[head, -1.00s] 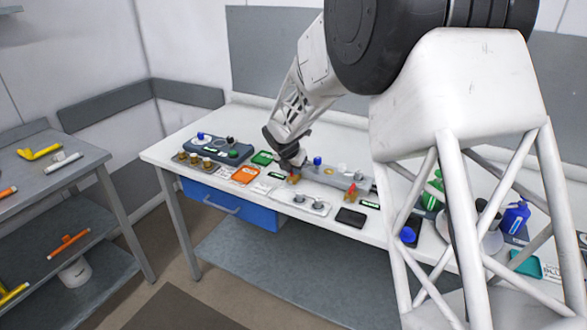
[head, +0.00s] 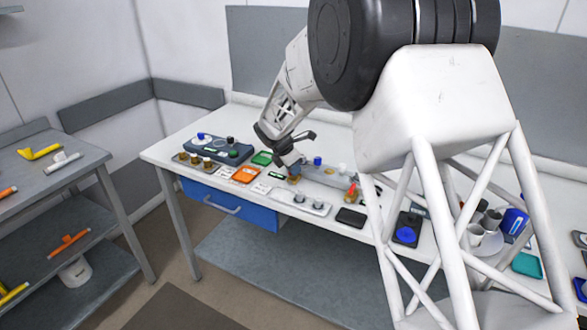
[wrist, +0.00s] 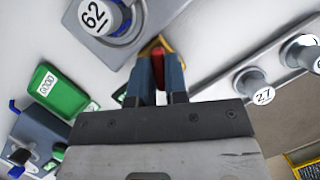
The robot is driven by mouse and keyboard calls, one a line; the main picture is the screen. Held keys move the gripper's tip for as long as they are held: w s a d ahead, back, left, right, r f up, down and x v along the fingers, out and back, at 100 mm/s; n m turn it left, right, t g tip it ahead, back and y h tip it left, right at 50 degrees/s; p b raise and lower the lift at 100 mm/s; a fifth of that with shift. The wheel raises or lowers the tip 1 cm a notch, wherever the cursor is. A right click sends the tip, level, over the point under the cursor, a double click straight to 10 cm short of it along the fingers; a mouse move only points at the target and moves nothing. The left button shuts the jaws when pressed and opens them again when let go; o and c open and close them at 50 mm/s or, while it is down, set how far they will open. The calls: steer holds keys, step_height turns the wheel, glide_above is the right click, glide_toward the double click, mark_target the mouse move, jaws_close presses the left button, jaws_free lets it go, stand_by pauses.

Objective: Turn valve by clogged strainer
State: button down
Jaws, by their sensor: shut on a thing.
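My gripper (wrist: 158,78) is shut on the red handle (wrist: 158,62) of a small brass-yellow valve (wrist: 157,42) in the wrist view. The fingers hide much of this valve. In the head view my gripper (head: 291,168) points down at the valve (head: 294,179), at the left front of a long grey unit (head: 325,176). A second valve with a red handle (head: 352,191) stands upright at the unit's right end, apart from my gripper. I cannot tell from the views which strainer is clogged.
A plate with two grey knobs (head: 302,202) lies in front; one knob reads 27 (wrist: 253,82). A knob marked 62 (wrist: 100,16), a green box (wrist: 55,92) and an orange tray (head: 246,174) are close by. A black pad (head: 351,217) lies to the right.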

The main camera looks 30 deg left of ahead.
steer(key=m, duration=0.2)
steer(key=m+g+h, duration=0.1)
steer(key=m, duration=0.2)
steer(key=shift+m+g+h, duration=0.3)
steer(key=m+g, duration=0.1)
steer(key=m, duration=0.2)
steer(key=m+g, duration=0.1)
steer(key=m, duration=0.2)
steer(key=shift+w+h, duration=0.15)
steer(key=shift+h, duration=0.15)
steer(key=shift+a, duration=0.1)
steer(key=c, duration=1.1)
jaws_free()
steer(key=shift+c, duration=0.2)
